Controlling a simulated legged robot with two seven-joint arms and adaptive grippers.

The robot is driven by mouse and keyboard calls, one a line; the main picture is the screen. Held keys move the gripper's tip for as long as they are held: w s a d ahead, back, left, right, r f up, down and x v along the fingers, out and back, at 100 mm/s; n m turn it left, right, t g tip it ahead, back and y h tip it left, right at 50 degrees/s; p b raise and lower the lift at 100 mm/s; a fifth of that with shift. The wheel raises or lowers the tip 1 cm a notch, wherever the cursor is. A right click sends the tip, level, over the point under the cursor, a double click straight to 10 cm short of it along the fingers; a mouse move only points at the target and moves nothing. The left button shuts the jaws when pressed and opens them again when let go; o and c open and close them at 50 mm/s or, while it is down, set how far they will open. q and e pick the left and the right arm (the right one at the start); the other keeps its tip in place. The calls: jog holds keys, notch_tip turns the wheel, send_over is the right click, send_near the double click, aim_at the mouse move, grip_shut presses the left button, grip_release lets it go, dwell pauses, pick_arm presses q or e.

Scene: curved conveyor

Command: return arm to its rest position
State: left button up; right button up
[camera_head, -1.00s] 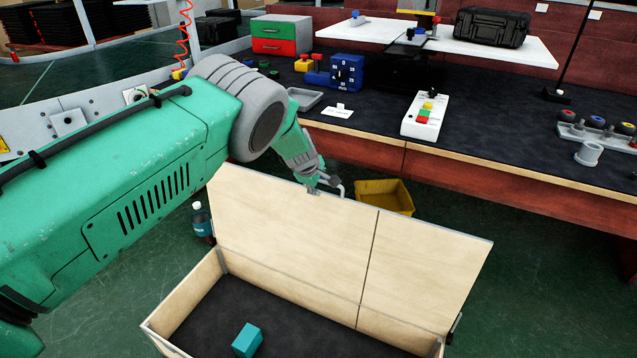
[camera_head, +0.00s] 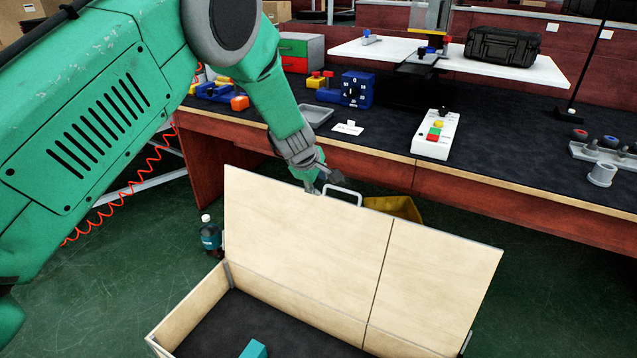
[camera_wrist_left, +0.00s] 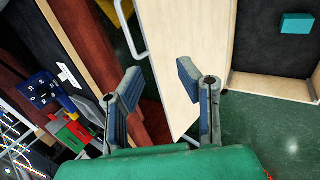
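My left arm, green with a grey wrist, reaches in from the left in the head view. Its gripper (camera_head: 328,183) is beside the upper edge of the raised lid, close to the white handle (camera_head: 344,191). In the left wrist view the gripper (camera_wrist_left: 155,78) has its two fingers spread with nothing held between them. The handle (camera_wrist_left: 128,30) shows beyond the fingers. The wooden box (camera_head: 190,309) stands open, its lid (camera_head: 300,245) upright and tilted back. A teal block (camera_head: 254,349) lies inside; it also shows in the left wrist view (camera_wrist_left: 297,23). My right gripper is not in view.
A workbench (camera_head: 520,185) with a button box (camera_head: 435,134), blue device (camera_head: 357,89) and grey tray (camera_head: 316,114) runs behind the box. A yellow bin (camera_head: 398,206) is behind the lid. A bottle (camera_head: 210,236) stands on the floor left of the box.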

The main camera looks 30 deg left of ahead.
pick_arm(q)
jog(key=shift+f, duration=0.1)
dwell(0.3)
jog(key=s+a+f+m+g+y, duration=0.15)
jog(key=s+f+m, duration=0.25)
jog(key=s+f, duration=0.6)
jog(key=s+a+f+m+g+y, duration=0.15)
jog(key=s+f+m, duration=0.45)
jog(key=s, duration=0.9)
jog(key=s+d+m+g+h, duration=0.1)
jog(key=s+d+m, duration=0.2)
jog(key=s, duration=0.8)
jog(key=s+d+f+m+g+h, duration=0.1)
jog(key=s+d+m, duration=0.2)
jog(key=s, duration=0.8)
jog(key=shift+s+f+m+g+h, duration=0.3)
jog(key=shift+s+m+h, duration=0.1)
jog(key=shift+m, duration=0.7)
jog(key=shift+w+d, duration=0.1)
jog(key=shift+w, duration=0.1)
jog(key=shift+s, duration=0.15)
